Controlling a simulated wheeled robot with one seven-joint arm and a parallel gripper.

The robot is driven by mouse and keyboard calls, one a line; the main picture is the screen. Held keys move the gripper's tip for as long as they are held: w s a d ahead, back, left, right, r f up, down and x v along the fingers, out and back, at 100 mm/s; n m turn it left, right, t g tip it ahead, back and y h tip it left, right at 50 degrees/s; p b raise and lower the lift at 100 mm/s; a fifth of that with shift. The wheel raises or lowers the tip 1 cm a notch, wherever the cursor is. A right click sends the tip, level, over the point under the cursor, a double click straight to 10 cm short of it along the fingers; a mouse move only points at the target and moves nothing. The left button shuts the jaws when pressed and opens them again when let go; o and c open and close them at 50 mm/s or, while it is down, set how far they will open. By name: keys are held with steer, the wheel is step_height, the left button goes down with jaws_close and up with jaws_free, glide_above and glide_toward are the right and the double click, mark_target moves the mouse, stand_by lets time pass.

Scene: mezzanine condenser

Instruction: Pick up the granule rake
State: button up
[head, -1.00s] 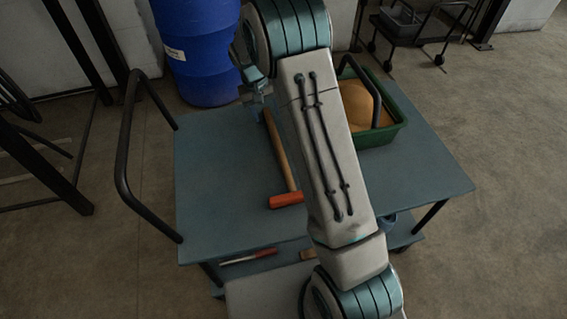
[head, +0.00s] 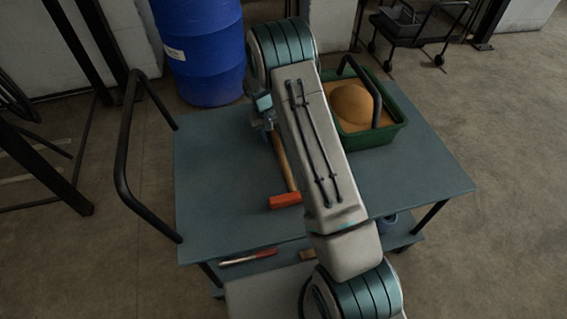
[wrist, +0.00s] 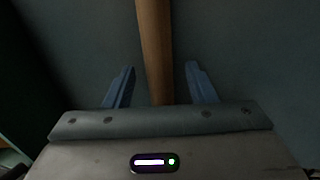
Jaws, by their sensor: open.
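The granule rake (head: 285,201), as I take it, has a wooden handle and an orange-red head. It lies on the blue-grey cart top (head: 220,190), head toward the near side. My arm hides part of its handle's far end in the head view. My gripper (head: 268,125) is over that far part of the handle. In the wrist view the wooden handle (wrist: 154,45) runs between the two blue fingers of my gripper (wrist: 160,84). The fingers are apart, with a gap on each side of the handle. The rake's head is out of the wrist view.
A green tub (head: 392,134) with a tan mound (head: 352,104) stands on the cart's right, a dark curved bar (head: 376,105) across it. A black rail (head: 122,150) rises at the cart's left. A blue drum (head: 205,60) stands behind. A red-and-white stick (head: 248,257) lies lower in front.

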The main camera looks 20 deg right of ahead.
steer(key=shift+c, duration=0.2)
jaws_close()
steer(key=shift+r, duration=0.15)
